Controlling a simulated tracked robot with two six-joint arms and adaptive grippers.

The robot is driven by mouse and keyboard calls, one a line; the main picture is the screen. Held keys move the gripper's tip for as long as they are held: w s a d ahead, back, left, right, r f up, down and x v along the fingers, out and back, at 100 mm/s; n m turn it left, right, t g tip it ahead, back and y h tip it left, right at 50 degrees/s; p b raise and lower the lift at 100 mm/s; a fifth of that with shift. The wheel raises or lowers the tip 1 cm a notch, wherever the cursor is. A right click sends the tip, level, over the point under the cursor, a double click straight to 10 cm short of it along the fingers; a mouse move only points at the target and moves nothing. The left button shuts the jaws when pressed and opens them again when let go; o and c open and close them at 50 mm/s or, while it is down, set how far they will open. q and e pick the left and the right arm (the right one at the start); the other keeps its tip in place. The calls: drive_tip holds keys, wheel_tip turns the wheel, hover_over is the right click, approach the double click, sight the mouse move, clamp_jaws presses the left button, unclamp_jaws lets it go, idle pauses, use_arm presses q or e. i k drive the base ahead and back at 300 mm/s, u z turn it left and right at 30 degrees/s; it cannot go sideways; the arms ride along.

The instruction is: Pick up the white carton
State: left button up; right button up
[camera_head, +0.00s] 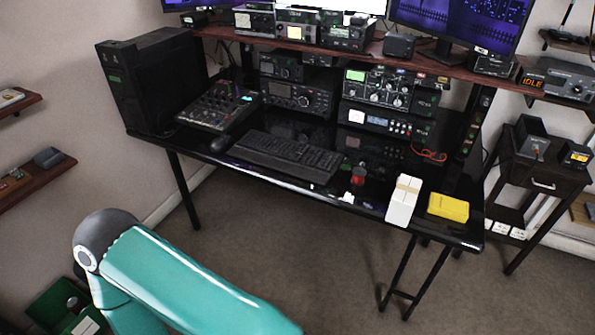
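The white carton (403,205) stands near the front edge of the black desk (300,185), right of the middle. A tan band runs across its upper part. A yellow box (448,207) is just to its right, with a small gap between them. A teal arm link of mine crosses the lower left of the view, well in front of the desk and away from the carton. Neither of my grippers shows in the view.
A small red-topped item (358,176) is left of the carton. A keyboard (285,155), a mixer (217,106) and stacked radio gear (388,92) fill the desk behind. A side table (540,175) stands right.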

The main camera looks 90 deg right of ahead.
sight(403, 202)
drive_tip(key=k, duration=2.2)
drive_tip(key=u, duration=2.15)
drive_tip(key=i, duration=0.1)
drive_tip(key=z, duration=3.7)
drive_tip(key=i, duration=0.95)
